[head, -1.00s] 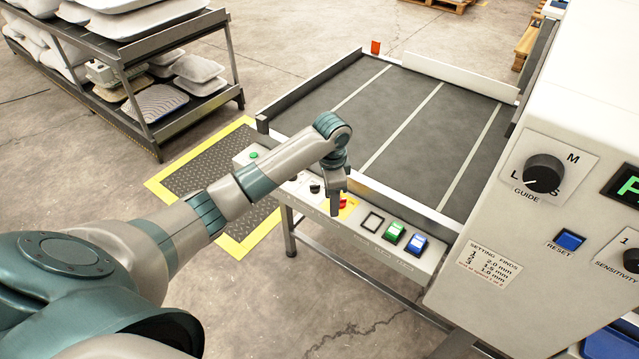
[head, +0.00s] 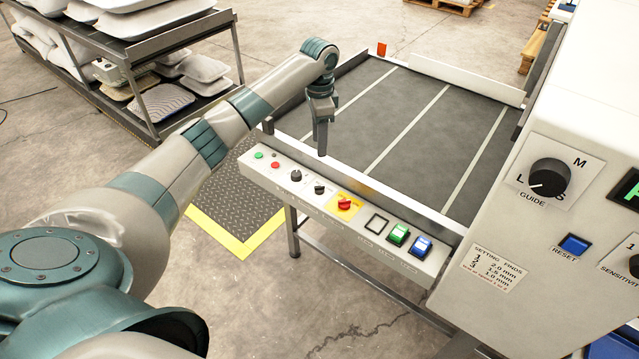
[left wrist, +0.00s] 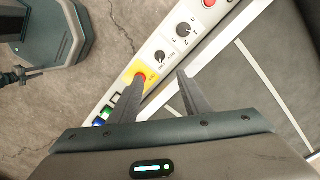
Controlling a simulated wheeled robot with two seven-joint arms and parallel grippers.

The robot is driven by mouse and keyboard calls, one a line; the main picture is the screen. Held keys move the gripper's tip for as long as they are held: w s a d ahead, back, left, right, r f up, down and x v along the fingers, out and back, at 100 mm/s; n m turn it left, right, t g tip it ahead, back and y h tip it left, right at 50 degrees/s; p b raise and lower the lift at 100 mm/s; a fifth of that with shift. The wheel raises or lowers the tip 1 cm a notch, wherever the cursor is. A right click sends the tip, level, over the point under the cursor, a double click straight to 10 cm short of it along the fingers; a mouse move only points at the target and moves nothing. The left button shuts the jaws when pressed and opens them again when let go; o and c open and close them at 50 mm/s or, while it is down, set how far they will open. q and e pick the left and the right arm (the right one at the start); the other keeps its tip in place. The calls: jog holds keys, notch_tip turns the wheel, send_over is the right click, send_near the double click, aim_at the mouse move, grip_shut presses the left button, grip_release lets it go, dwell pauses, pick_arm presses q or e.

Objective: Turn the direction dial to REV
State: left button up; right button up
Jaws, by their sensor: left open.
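The control panel (head: 270,178) runs along the near edge of the belt table. It carries a black dial (head: 296,176), a smaller black dial (head: 319,187) and a red knob on a yellow plate (head: 344,204). The left wrist view also shows the larger black dial (left wrist: 184,30), the smaller one (left wrist: 160,57) and the red knob (left wrist: 140,79). Their lettering is too small to read, so I cannot tell which setting either black dial points to. My left gripper (head: 322,150) is open and empty, raised above the panel's belt side, pointing down.
A green button (head: 258,156) and red button (head: 275,165) sit at the panel's left end. Green (head: 398,234) and blue (head: 420,246) switches sit at its right. A white machine housing (head: 500,210) stands right. A shelf rack (head: 158,125) stands back left.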

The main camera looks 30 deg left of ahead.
pick_arm(q)
jog(key=shift+f, duration=0.15)
jog(key=p, duration=0.2)
send_over(319, 187)
notch_tip(319, 187, down, 9)
jog(key=shift+w+f, duration=0.1)
jog(key=shift+f, duration=0.1)
notch_tip(319, 187, down, 7)
jog(key=shift+f, duration=0.35)
pick_arm(e)
jog(key=shift+g, duration=0.6)
jog(key=s, duration=0.1)
jog(key=s+d, duration=0.1)
jog(key=s, duration=0.1)
jog(key=s+r, duration=0.1)
jog(key=s, duration=0.1)
jog(key=shift+d+r, duration=0.1)
jog(key=shift+d, duration=0.25)
jog(key=shift+a, duration=0.1)
pick_arm(q)
jog(key=c, duration=1)
jog(key=shift+c, duration=0.2)
pick_arm(e)
jog(key=shift+s+d, duration=0.1)
jog(key=shift+d, duration=0.1)
